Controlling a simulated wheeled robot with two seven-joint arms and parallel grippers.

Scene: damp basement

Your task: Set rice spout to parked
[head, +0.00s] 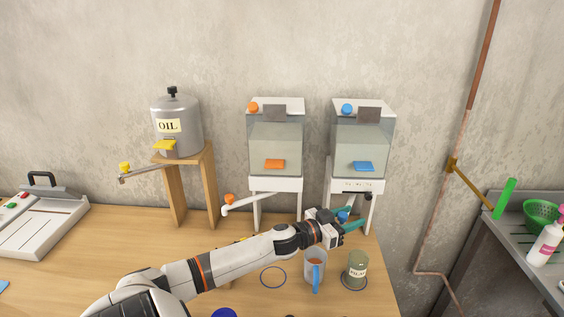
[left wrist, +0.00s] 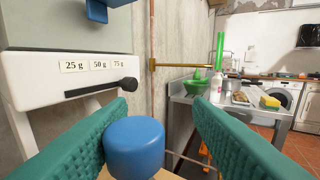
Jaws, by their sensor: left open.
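The right dispenser (head: 372,145) is a clear box on a white stand with a blue lever. No label naming rice is readable on it. Its blue spout knob (head: 343,215) is at my left gripper (head: 353,227), partly hidden by it. In the left wrist view the blue knob (left wrist: 134,146) stands between the green finger pads of my open left gripper (left wrist: 155,135). The left pad is close to it; I cannot tell whether they touch. My right gripper is not in view.
A dispenser with an orange spout knob (head: 230,199) and an oil tank (head: 178,128) stand to the left. A mug (head: 315,268) and a green labelled jar (head: 356,270) stand just in front of the gripper.

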